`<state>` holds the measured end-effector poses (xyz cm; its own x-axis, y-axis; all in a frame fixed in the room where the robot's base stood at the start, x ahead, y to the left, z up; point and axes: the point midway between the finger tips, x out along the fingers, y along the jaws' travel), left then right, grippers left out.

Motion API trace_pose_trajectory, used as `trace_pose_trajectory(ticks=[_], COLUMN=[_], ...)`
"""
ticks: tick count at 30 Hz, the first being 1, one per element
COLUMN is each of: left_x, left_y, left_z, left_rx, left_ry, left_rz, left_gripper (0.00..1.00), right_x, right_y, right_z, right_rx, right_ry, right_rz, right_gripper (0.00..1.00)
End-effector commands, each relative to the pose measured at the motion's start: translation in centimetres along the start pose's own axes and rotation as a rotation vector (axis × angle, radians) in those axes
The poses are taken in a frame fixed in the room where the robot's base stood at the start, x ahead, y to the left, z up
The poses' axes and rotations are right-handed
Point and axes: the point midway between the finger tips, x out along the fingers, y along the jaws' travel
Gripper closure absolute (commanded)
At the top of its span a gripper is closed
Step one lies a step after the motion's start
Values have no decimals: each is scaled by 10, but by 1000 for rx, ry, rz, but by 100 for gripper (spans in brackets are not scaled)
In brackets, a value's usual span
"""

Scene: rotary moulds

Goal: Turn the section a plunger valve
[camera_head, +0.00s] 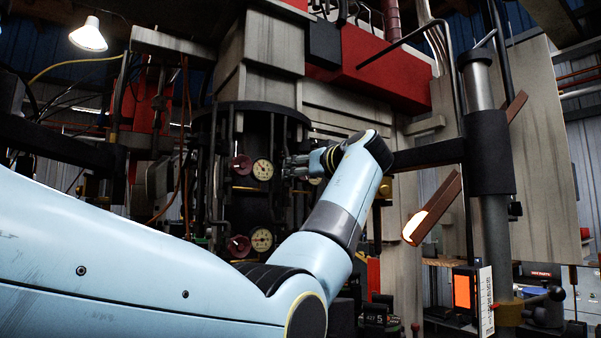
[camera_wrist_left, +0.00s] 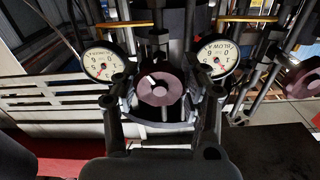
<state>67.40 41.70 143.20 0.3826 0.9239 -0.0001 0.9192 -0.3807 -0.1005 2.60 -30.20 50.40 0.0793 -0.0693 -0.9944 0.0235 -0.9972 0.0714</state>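A dark red round valve knob (camera_wrist_left: 160,88) with a small pale mark sits in the middle of the left wrist view, between two white gauges. My left gripper (camera_wrist_left: 166,92) is open, with one finger on each side of the knob. Gaps show between the fingers and the knob, and I cannot tell its exact depth between them. The left gripper (camera_head: 297,166) also shows in the head view, at the machine's dark column, right of a gauge (camera_head: 263,170). The knob between its fingers is hidden there. The right gripper is not in view.
In the head view, other red knobs (camera_head: 241,165) and a lower gauge (camera_head: 262,240) sit left of my gripper. In the wrist view, the left gauge (camera_wrist_left: 100,64) and right gauge (camera_wrist_left: 219,57) are close to the fingers. Another knob (camera_wrist_left: 303,80) is at the right edge.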

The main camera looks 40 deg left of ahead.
Motion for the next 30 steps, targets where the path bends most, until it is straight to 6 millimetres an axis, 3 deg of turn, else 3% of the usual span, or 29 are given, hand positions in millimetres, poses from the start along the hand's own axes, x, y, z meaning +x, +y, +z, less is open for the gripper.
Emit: trace_pose_trajectory(ticks=[1,8,22,30], left_x=[0,0,-1,-1], left_y=[0,0,1,1], left_z=[0,0,1,0], left_rx=[0,0,34,188], left_ry=[0,0,-2,-4], left_rz=[0,0,1,1], left_gripper=[65,93,95,96], right_x=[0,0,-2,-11], right_y=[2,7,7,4], right_z=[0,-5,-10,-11], right_rx=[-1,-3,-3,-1], right_ry=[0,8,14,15], right_rz=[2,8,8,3], right_gripper=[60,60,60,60])
